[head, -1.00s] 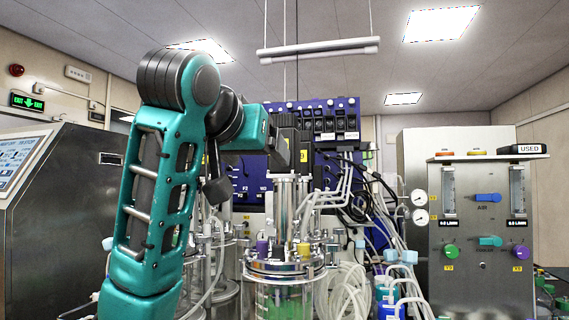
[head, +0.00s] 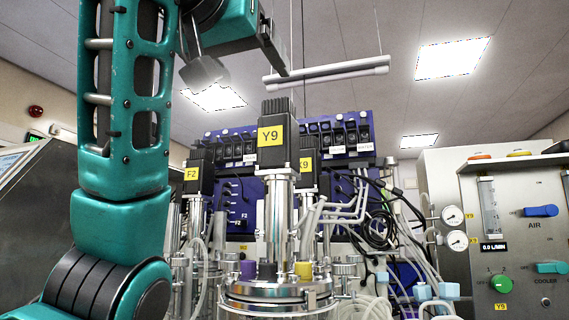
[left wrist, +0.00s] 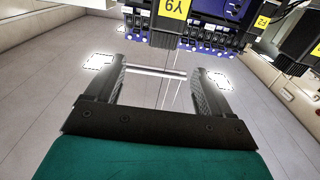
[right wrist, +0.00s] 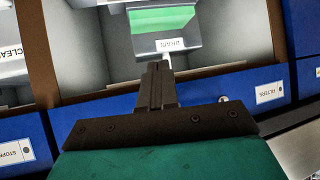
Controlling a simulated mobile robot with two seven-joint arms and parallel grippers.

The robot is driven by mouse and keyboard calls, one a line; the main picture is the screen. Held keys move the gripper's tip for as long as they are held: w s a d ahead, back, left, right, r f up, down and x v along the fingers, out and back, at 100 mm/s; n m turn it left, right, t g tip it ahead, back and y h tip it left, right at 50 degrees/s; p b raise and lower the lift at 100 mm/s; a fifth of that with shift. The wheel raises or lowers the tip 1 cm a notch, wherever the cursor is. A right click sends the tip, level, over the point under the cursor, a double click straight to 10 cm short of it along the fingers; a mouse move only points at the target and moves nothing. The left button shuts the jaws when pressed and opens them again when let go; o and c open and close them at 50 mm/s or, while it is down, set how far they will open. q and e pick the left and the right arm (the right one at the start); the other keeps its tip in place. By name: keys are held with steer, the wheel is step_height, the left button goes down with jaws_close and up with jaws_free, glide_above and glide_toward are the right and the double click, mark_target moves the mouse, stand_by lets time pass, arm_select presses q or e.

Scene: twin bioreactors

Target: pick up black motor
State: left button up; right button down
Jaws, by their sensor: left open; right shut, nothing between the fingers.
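The black motor with yellow label Y9 (head: 274,150) stands upright on the metal shaft housing of the glass vessel (head: 277,290) in the head view. Two more black motors stand behind it, one labelled F2 (head: 198,165) and one partly hidden (head: 305,158). My left gripper (head: 273,50) is above the Y9 motor, apart from it. In the left wrist view its jaws (left wrist: 158,75) are open and empty, and the Y9 motor (left wrist: 172,30) shows upside down at the top edge. My right gripper (right wrist: 157,68) is shut and empty, away from the vessels.
A blue panel (head: 245,215) with switches is behind the motors. Tubes and black cables hang right of the vessel. A grey control cabinet (head: 475,240) with knobs and gauges stands at the right. In the right wrist view, blue-edged labelled storage compartments (right wrist: 265,95) lie around the gripper.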

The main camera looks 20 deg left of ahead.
mark_target(274, 106)
arm_select(q)
steer(key=w+p, duration=0.8)
steer(key=w, duration=0.4)
steer(key=shift+w+a+f+p, duration=0.1)
steer(key=shift+w+f+p, duration=0.05)
steer(key=shift+w+p, duration=0.2)
arm_select(e)
steer(key=shift+h, duration=0.5)
steer(key=d+r, duration=0.1)
steer(key=s+d+r, duration=0.1)
steer(key=r, duration=0.2)
steer(key=shift+s+d+r, duration=0.3)
steer(key=shift+s+d, duration=0.05)
steer(key=shift+d, duration=0.05)
arm_select(q)
jaws_close()
